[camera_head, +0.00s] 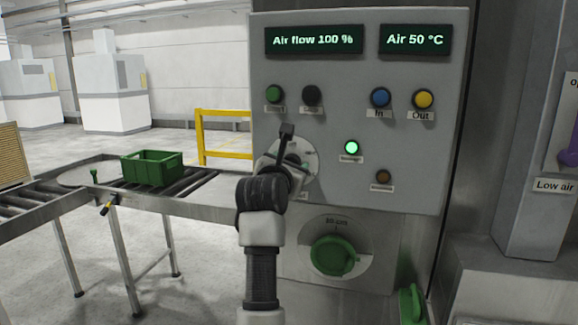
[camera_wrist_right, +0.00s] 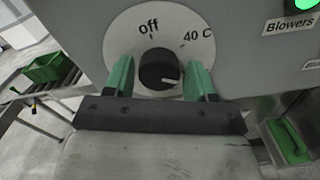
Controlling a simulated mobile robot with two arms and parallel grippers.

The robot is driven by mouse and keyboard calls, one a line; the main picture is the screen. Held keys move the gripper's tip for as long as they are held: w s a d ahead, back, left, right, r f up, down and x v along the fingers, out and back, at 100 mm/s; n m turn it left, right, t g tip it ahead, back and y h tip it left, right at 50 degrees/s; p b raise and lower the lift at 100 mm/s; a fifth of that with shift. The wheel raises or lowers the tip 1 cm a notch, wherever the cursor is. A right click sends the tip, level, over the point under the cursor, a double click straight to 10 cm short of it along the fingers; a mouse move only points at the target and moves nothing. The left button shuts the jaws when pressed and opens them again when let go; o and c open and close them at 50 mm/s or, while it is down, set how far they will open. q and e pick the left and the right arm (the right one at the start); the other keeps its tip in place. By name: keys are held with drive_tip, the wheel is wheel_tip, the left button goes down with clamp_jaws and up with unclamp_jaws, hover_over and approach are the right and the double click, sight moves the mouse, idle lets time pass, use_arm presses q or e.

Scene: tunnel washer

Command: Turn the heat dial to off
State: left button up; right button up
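The heat dial is a black round knob (camera_wrist_right: 160,70) on a white disc marked "off" at the top and "40 C" at upper right. Its white mark points to the right and slightly down, not at "off". My right gripper (camera_wrist_right: 160,66) is open, with one green fingertip on each side of the knob. I see a gap between each finger and the knob. In the head view my right gripper (camera_head: 289,147) is in front of the dial's disc (camera_head: 309,164) and hides most of the knob. My left gripper is not in view.
The grey panel (camera_head: 430,60) has displays reading "Air flow 100 %" and "Air 50 °C", several buttons, and a lit green lamp (camera_head: 351,147). A green knob (camera_head: 334,256) is below. A roller conveyor with a green crate (camera_head: 152,168) stands left.

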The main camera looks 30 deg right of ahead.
drive_tip(key=c, duration=0.6)
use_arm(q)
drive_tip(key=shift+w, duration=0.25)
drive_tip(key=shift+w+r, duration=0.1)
use_arm(e)
drive_tip(key=shift+n, duration=0.3)
use_arm(q)
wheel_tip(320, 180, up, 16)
drive_tip(key=p, duration=1.6)
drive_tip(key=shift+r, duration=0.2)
use_arm(e)
drive_tip(key=shift+f+n, duration=0.1)
drive_tip(key=shift+n, duration=11.5)
